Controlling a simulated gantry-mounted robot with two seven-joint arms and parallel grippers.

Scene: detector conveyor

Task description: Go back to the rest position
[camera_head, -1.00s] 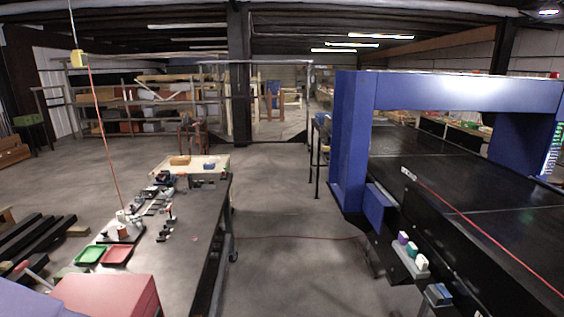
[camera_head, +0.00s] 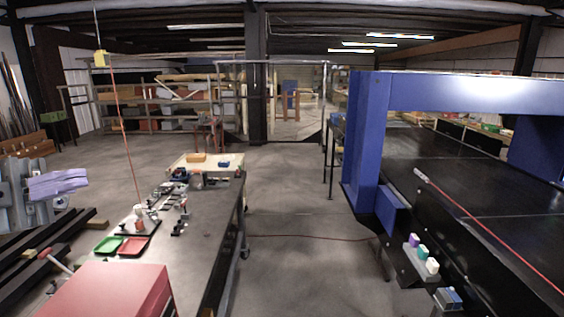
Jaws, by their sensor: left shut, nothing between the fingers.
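My left gripper (camera_head: 58,184) shows at the left edge of the head view, grey with purple fingers. Its fingers are shut with nothing between them, and it touches nothing that I can see. It appears above and left of the dark workbench (camera_head: 218,232). My right gripper is out of view.
The workbench carries a red box (camera_head: 112,290), a green tray (camera_head: 108,245), a red tray (camera_head: 134,246) and small tools. A blue-framed conveyor (camera_head: 366,130) with a black belt stands on the right. The floor (camera_head: 300,210) between them is open, with a thin red cable across it.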

